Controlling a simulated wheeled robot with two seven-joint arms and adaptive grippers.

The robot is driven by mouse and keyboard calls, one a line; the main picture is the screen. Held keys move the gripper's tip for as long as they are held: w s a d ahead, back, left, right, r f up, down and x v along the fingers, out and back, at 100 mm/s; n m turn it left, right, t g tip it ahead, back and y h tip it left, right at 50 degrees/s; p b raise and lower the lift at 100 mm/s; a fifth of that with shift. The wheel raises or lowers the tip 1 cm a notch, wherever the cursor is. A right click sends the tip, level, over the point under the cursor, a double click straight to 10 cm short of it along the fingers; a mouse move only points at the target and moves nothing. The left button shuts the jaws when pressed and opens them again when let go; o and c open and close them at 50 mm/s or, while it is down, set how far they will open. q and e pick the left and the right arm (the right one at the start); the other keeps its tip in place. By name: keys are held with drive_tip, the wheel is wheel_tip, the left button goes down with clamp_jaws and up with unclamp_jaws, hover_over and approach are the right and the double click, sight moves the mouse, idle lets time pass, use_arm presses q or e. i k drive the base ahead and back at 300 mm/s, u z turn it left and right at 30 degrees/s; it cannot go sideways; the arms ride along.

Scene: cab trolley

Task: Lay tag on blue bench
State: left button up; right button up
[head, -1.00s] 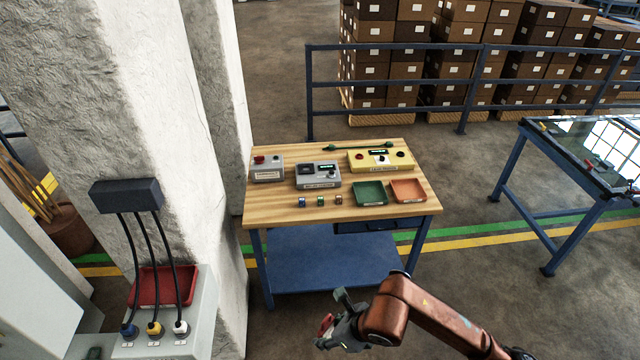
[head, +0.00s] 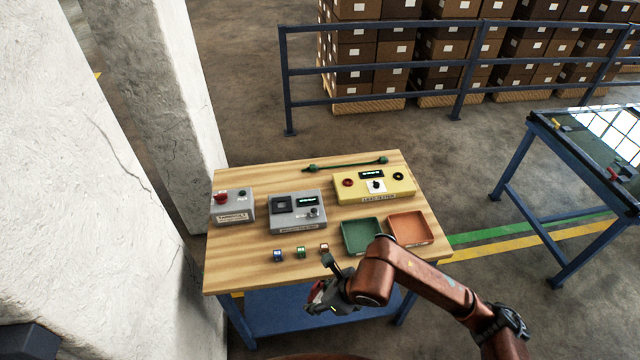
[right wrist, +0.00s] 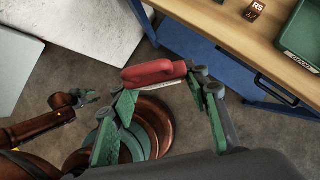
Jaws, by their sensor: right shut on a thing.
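My right gripper (head: 326,296) is shut on a red tag (right wrist: 155,75), which has a pale strip along its lower edge. The tag is between the green-padded fingers (right wrist: 165,115) in the right wrist view, and mostly hidden in the head view. The gripper is at the front edge of a bench with a wooden top (head: 236,268) and a blue frame and lower shelf. A second blue-framed bench (head: 556,146) with a dark glassy top stands at the right. My left gripper (right wrist: 75,99) appears small at the left of the right wrist view; its opening is unclear.
The wooden top carries a grey box with a red button (head: 233,206), a grey meter (head: 297,212), a yellow panel (head: 375,186), green (head: 362,236) and orange (head: 410,228) trays, and small cubes. A white pillar (head: 110,180) stands left; a railing (head: 390,64) runs behind.

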sight(234, 258)
drive_tip(key=i, duration=0.55)
drive_tip(key=u, duration=1.85)
drive_tip(key=i, duration=0.4)
drive_tip(key=z, duration=0.4)
